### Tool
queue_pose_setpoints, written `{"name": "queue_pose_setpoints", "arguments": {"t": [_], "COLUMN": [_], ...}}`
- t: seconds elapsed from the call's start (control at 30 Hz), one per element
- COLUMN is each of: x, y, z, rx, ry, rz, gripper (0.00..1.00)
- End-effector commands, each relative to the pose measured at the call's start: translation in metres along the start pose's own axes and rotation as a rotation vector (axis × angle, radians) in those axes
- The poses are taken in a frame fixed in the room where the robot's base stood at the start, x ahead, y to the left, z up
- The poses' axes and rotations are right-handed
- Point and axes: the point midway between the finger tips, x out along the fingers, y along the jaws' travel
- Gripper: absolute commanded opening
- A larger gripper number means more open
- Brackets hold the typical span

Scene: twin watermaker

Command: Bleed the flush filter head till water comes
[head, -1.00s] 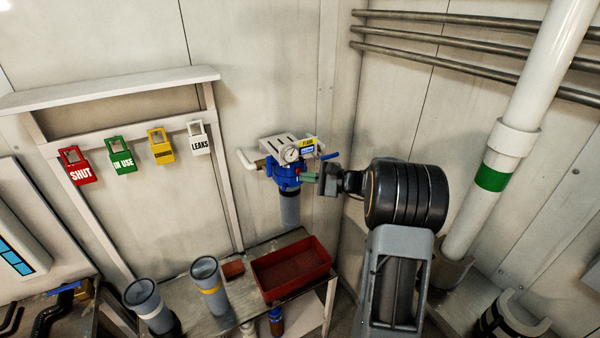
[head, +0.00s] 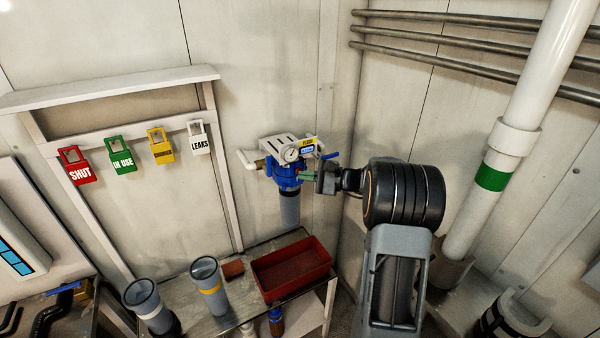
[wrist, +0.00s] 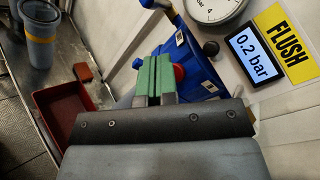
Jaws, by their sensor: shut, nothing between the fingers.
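The blue flush filter head (head: 284,174) is on the back wall, with a grey bowl (head: 289,208) hanging below. It also fills the upper middle of the wrist view (wrist: 196,72). No water is visible.
A red tray (head: 292,268) sits on the bench below, beside two grey canisters (head: 209,286) (head: 147,302). Coloured tags (head: 122,157) hang on a wall rack at left. A white pipe (head: 510,140) stands at right.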

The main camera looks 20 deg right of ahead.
Motion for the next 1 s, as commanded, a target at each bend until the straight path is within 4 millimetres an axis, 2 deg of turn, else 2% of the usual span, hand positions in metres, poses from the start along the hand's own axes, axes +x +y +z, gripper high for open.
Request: {"name": "queue_pose_setpoints", "arguments": {"t": [1.0], "x": [0.0067], "y": [-0.0047], "z": [-0.005], "rx": [0.0], "ry": [0.0], "rz": [0.0], "gripper": [0.0]}}
